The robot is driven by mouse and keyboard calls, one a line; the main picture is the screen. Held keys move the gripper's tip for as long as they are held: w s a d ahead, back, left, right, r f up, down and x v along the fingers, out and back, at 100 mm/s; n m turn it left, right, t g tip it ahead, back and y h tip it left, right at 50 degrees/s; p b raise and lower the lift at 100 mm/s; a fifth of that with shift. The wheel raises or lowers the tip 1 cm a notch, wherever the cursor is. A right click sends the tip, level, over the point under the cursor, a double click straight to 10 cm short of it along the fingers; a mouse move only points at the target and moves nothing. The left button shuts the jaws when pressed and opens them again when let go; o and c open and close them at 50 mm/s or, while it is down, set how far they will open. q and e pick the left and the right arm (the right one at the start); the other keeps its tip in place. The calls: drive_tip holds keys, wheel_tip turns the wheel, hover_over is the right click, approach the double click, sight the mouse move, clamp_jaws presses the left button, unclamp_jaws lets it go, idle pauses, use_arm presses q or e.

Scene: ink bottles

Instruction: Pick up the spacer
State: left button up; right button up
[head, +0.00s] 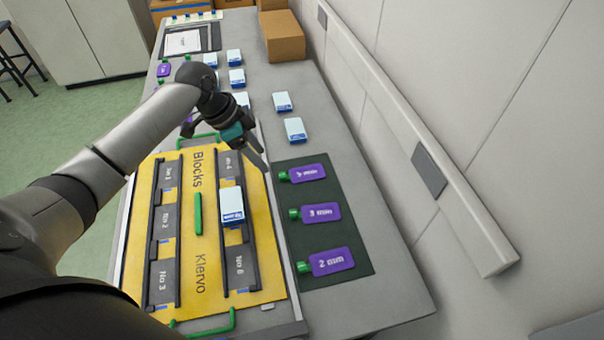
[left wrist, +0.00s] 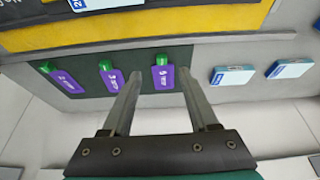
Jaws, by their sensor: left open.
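The far one (head: 308,173) has a label I cannot read surely; the middle one (head: 321,212) reads 3 mm, and the near one (head: 332,261) reads 2 mm. My left gripper (head: 258,158) is open and empty, left of the far spacer, over the yellow board's edge. In the left wrist view the open fingers (left wrist: 160,74) frame one spacer (left wrist: 163,79), apparently the far one, and a gap shows between them. My right gripper is not in view.
The yellow board (head: 197,275) has dark labelled slots, a green bar (head: 198,213) and one white-blue block (head: 232,206). Several more such blocks stand beyond the mat, including one nearby (head: 295,130). Cardboard boxes (head: 283,38) stand at the back. Bare table lies right of the mat.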

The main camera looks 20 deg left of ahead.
sight(280, 175)
use_arm(q)
drive_tip(key=x, duration=0.2)
drive_tip(key=shift+w+d+f, duration=0.1)
drive_tip(key=shift+f, duration=0.2)
drive_tip(key=shift+w+d+f, duration=0.15)
drive_tip(key=shift+d+f, duration=0.05)
drive_tip(key=shift+f, duration=0.2)
drive_tip(key=b+x, duration=0.1)
drive_tip(key=x, duration=0.2)
drive_tip(key=shift+w+d+f, duration=0.2)
drive_tip(key=shift+w+f, duration=0.05)
drive_tip(key=shift+w+d+f+b, duration=0.15)
drive_tip(key=shift+f+b, duration=0.15)
drive_tip(key=shift+f, duration=0.2)
drive_tip(key=shift+c, duration=0.5)
clamp_jaws()
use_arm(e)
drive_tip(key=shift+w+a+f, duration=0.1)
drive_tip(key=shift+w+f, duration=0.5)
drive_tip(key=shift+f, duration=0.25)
